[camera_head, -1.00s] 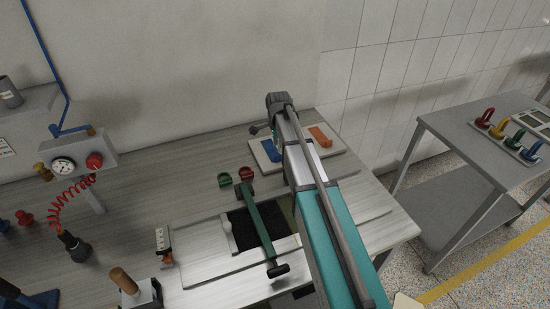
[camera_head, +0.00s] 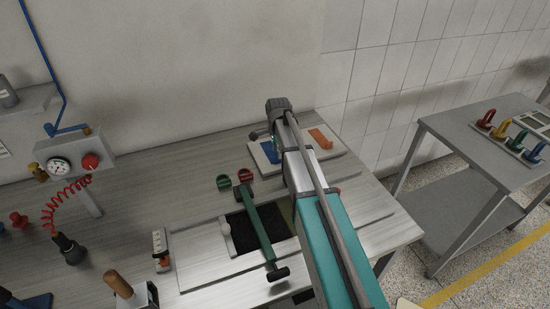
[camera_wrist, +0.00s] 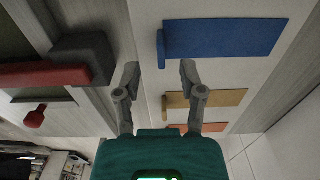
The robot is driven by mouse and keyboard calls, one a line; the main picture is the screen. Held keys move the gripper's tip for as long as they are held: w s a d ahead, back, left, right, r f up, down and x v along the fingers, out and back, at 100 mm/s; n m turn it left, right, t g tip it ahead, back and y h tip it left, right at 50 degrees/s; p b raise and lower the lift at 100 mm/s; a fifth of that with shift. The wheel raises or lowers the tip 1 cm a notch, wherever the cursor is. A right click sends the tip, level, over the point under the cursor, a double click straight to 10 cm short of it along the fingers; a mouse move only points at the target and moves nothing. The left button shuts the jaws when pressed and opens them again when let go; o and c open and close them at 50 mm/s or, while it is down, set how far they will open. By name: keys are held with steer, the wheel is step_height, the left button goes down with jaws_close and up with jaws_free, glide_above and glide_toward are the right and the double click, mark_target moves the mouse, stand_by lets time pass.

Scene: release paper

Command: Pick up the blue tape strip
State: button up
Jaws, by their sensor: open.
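The blue tape strip (camera_wrist: 225,38) lies flat on a pale board (camera_wrist: 145,20), with a raised tab at its left end in the wrist view. In the head view the blue strip (camera_head: 268,152) shows partly, beside the end of my arm. My gripper (camera_wrist: 159,68) is open and empty; its two fingertips are just short of the tab end of the blue strip in the wrist view. I cannot tell its height above the board. In the head view my arm hides the fingers.
A yellow strip (camera_wrist: 205,98) and an orange strip (camera_head: 321,138) lie on the same board. A press with a green bar (camera_head: 262,227) and dark pad stands nearer on the bench. Two round buttons, green (camera_head: 223,181) and red (camera_head: 245,175), sit beside it. A grey side table (camera_head: 480,140) stands right.

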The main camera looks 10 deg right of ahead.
steer(key=shift+w+f+b, duration=0.1)
steer(key=shift+f+b, duration=1.6)
steer(key=shift+f, duration=0.25)
jaws_close()
